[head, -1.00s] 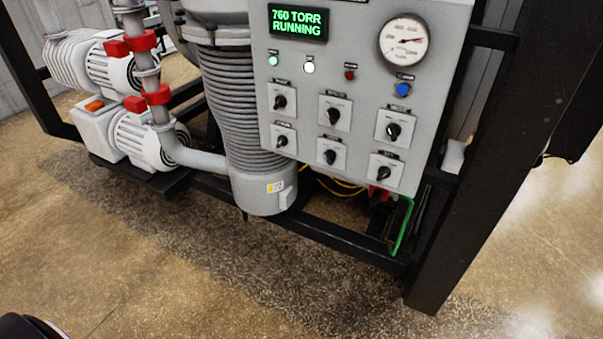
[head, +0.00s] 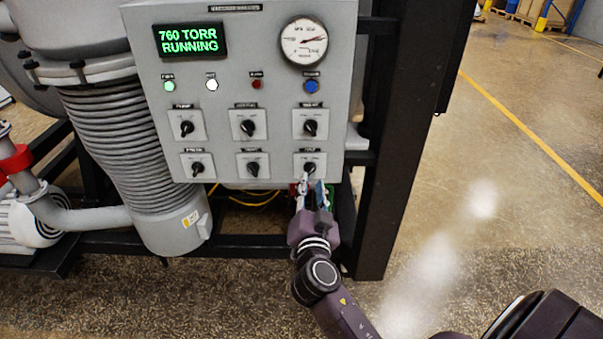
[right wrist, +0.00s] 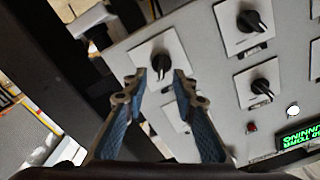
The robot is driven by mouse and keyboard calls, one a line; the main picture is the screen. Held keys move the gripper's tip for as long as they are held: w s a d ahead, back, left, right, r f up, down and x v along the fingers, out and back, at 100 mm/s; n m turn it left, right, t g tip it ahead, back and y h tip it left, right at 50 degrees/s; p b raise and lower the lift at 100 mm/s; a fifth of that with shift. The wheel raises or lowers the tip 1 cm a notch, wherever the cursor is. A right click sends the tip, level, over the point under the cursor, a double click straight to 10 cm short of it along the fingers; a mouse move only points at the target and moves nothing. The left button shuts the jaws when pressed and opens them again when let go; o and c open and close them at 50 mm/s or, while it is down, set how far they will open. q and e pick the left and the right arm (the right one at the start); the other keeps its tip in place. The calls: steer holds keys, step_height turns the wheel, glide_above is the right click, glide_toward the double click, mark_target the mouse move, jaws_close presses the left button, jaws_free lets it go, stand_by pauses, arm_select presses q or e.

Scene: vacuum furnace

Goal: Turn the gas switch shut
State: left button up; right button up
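The grey control panel (head: 232,95) carries two rows of black rotary switches on white plates. The bottom-right switch (head: 310,168) is the one nearest my right gripper (head: 311,184); its label is too small to read surely. Its black handle looks tilted off vertical. In the right wrist view this switch (right wrist: 161,64) shows just beyond and between the two blue-padded fingers of the right gripper (right wrist: 160,84). The fingers are spread, with a gap around the handle and no clear contact. My left gripper is out of view.
A display (head: 190,40) reads 760 TORR RUNNING. A gauge (head: 304,42), small lamps and a blue button (head: 311,87) sit above the switches. A black frame post (head: 390,140) stands close right of the panel. Open floor lies further right.

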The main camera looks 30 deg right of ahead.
mark_target(310, 173)
steer(key=x, duration=0.1)
steer(key=p+x, duration=0.1)
steer(key=x, duration=0.1)
steer(key=shift+w+r, duration=0.1)
steer(key=shift+w, duration=0.3)
steer(key=shift+w+d, duration=0.15)
steer(key=shift+w, duration=0.05)
steer(key=shift+c, duration=0.4)
jaws_close()
